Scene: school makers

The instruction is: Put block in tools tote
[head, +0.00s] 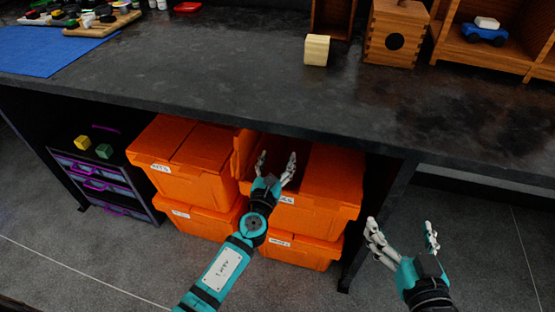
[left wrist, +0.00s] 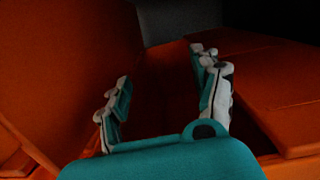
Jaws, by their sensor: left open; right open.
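A pale wooden block (head: 317,50) sits on the dark counter, near its back. The orange tote (head: 335,190) under the counter has a partly covered label that seems to end in "OLS". Its left lid flap stands up and its right side looks covered. My left gripper (head: 277,163) is open at the tote's opening; in the left wrist view its fingers (left wrist: 163,78) are spread inside orange walls with nothing between them. The tote's inside is dark and I cannot tell what lies in it. My right gripper (head: 402,230) is open and empty, right of the totes.
A closed orange tote (head: 190,150) stands to the left, with more totes below. A drawer unit (head: 105,175) carries a yellow block (head: 82,142) and a green block (head: 104,151). The counter edge (head: 300,130) overhangs the totes. A wooden box (head: 392,35) stands on the counter.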

